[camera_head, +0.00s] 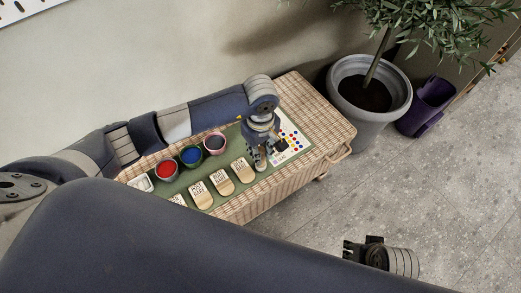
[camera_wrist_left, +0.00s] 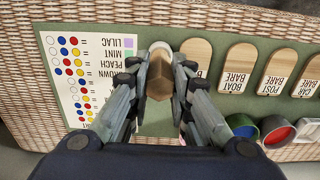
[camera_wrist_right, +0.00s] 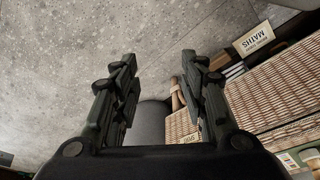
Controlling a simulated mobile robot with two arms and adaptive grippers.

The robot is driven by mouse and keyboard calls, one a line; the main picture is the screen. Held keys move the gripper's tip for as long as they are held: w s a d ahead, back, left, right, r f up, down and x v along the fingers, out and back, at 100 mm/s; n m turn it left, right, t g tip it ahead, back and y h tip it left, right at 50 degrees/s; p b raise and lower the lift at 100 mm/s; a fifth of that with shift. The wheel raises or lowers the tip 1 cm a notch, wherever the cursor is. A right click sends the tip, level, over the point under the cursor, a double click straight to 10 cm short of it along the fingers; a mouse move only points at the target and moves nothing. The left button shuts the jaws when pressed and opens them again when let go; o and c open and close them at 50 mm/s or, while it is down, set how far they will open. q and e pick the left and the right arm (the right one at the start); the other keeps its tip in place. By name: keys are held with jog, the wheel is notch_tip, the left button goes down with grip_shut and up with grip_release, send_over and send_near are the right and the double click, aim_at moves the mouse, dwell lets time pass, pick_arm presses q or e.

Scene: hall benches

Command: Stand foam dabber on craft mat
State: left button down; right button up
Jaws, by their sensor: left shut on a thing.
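My left gripper (camera_head: 262,160) is over the right part of the green craft mat (camera_head: 232,150), close to the colour chart. In the left wrist view its fingers (camera_wrist_left: 160,75) are closed around a brown, wood-toned piece with a pale rounded end (camera_wrist_left: 159,50), which looks like the foam dabber. Green mat (camera_wrist_left: 154,120) shows below it; whether its end touches the mat cannot be told. The fingers hide its sides. My right gripper (camera_wrist_right: 157,75) is open and empty over the floor, away from the mat; it also shows in the head view (camera_head: 350,252).
The mat lies on a wicker bench (camera_head: 310,100). Paint pots in red (camera_head: 166,169), blue (camera_head: 191,155) and a dark colour (camera_head: 214,143) stand behind labelled wooden tags (camera_head: 221,183). A colour chart (camera_head: 290,138) lies at right. A potted tree (camera_head: 370,95) stands beyond.

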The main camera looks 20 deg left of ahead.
pick_arm(q)
jog(key=shift+f, duration=0.1)
jog(key=c, duration=1.4)
grip_release()
jog(key=shift+c, duration=0.2)
pick_arm(e)
jog(key=shift+r, duration=0.45)
jog(key=shift+w, duration=0.1)
pick_arm(q)
jog(key=shift+r, duration=0.25)
notch_tip(320, 180, up, 12)
jog(key=p, duration=0.1)
jog(key=shift+p, duration=0.35)
pick_arm(e)
notch_tip(320, 180, down, 7)
jog(key=shift+s+r, duration=0.15)
jog(key=shift+s, duration=0.2)
pick_arm(q)
jog(key=shift+f, duration=0.2)
